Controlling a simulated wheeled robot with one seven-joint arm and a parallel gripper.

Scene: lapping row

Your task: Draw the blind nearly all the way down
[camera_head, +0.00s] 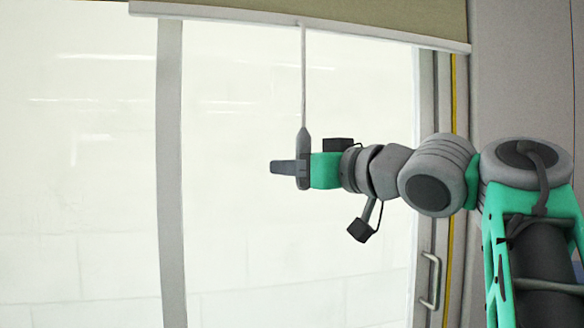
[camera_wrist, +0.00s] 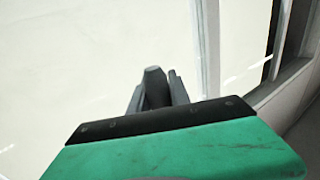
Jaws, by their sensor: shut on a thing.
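The blind (camera_head: 330,12) is a tan sheet across the top of the head view, with a pale bottom bar (camera_head: 240,18). A thin pull cord (camera_head: 304,75) hangs straight down from the bar and ends in a grey tapered handle (camera_head: 303,142). My gripper (camera_head: 283,168) is shut on the handle, well below the bar. In the wrist view the dark rounded handle (camera_wrist: 154,88) sits between my two fingers. The lower part of the handle is partly hidden by the gripper.
Behind the blind is a bright glazed window or door (camera_head: 80,170) with a grey upright post (camera_head: 171,200). A metal pull handle (camera_head: 430,280) is on the right frame, below my arm. A yellow strip (camera_head: 453,90) and a grey wall (camera_head: 520,70) are at the right.

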